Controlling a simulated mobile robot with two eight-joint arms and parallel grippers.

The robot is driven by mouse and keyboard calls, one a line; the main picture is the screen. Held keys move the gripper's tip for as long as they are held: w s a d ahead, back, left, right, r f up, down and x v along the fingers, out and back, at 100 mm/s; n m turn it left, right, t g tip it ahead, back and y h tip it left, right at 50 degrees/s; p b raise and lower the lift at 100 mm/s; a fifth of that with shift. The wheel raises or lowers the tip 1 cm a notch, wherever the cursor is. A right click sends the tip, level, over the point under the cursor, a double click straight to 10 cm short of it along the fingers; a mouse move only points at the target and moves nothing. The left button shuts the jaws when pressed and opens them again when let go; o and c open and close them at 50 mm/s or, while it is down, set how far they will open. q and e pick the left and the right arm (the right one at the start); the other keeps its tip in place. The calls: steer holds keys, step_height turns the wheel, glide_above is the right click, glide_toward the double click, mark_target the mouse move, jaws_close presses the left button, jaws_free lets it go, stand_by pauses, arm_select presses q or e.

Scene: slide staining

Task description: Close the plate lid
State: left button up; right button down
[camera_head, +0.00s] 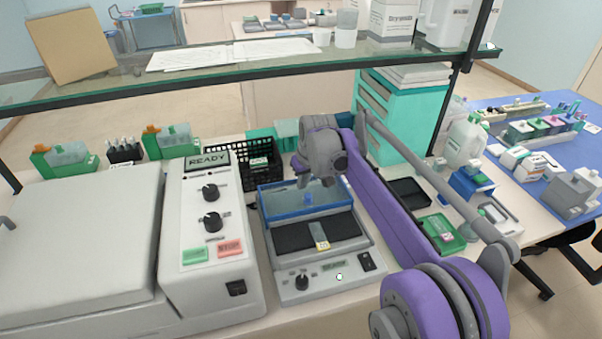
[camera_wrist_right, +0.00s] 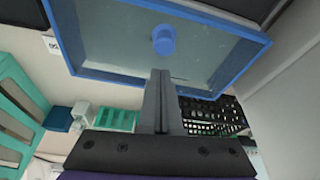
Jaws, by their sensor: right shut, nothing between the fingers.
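The plate lid (camera_head: 274,213) is a clear panel in a blue frame with a blue knob (camera_head: 308,198). It stands raised at the back of the small grey plate device (camera_head: 300,286), and the dark plate (camera_head: 290,237) in front of it is uncovered. My right gripper (camera_head: 317,183) is shut and empty at the lid. In the right wrist view the lid (camera_wrist_right: 110,42) fills the top, and the shut fingers (camera_wrist_right: 160,75) point at the knob (camera_wrist_right: 163,39); I cannot tell whether they touch. My left gripper is out of view.
A large grey machine with a READY display (camera_head: 207,160) stands close on the left. A black basket (camera_head: 244,172) is behind the lid. A black tray (camera_head: 408,192) and a green tray (camera_head: 442,233) lie to the right. A glass shelf (camera_head: 240,77) crosses above.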

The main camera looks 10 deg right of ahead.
steer(key=shift+s+d+r, duration=0.1)
steer(key=shift+s+r, duration=0.05)
steer(key=shift+s, duration=0.8)
steer(key=s, duration=1.2)
steer(key=shift+s+d+b, duration=0.2)
steer(key=shift+d+b, duration=0.05)
steer(key=shift+b, duration=0.1)
steer(key=shift+s, duration=0.5)
